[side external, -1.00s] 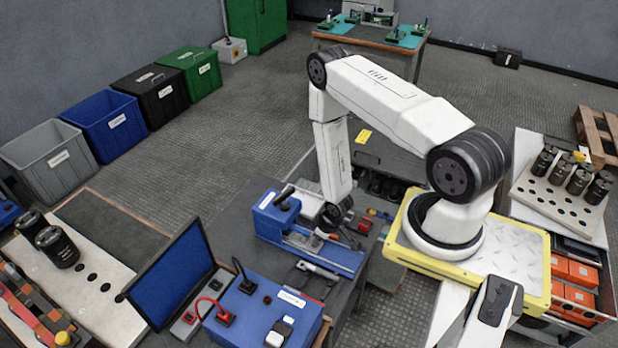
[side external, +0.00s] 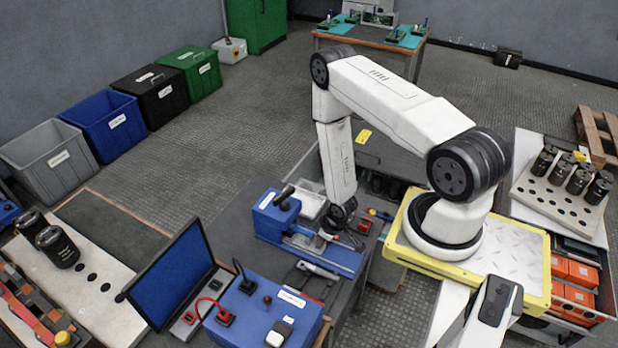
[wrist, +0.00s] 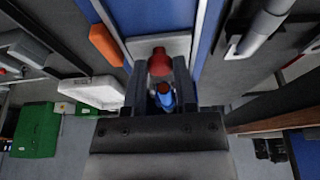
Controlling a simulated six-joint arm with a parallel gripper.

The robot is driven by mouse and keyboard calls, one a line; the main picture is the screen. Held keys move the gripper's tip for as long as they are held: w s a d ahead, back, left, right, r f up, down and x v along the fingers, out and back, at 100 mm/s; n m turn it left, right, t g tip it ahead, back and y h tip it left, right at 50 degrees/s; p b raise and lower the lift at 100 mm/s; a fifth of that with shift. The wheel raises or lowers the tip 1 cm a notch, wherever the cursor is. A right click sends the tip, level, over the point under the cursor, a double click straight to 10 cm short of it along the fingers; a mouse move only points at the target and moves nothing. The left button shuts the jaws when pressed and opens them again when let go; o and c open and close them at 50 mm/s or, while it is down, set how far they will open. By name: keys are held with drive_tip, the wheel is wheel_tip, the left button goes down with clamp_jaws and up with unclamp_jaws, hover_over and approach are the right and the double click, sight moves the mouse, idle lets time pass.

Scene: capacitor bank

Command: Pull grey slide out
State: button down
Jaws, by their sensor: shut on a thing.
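The blue fixture (side external: 338,259) lies on the dark bench, with a grey slide lying in its channel. In the wrist view the slide (wrist: 178,45) shows as a pale grey plate between blue walls (wrist: 214,40). A red knob (wrist: 160,64) stands on it. My gripper (wrist: 159,72) points down over the channel, and its fingers are shut on the red knob. A blue-and-red piece (wrist: 165,95) shows between the fingers nearer the camera. In the side view my gripper (side external: 328,235) is at the middle of the fixture and partly hides the slide.
A white tray (side external: 312,205) stands behind the fixture. A grey caliper-like tool (side external: 318,270) lies in front of it. A blue box with leads (side external: 262,308) and a monitor (side external: 175,285) stand at the front. Small tools (side external: 378,214) lie to the right of my gripper.

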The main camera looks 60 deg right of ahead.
drive_tip(key=shift+s, duration=4.8)
drive_tip(key=c, duration=0.6)
unclamp_jaws()
drive_tip(key=shift+r, duration=0.1)
wheel_tip(320, 180, up, 7)
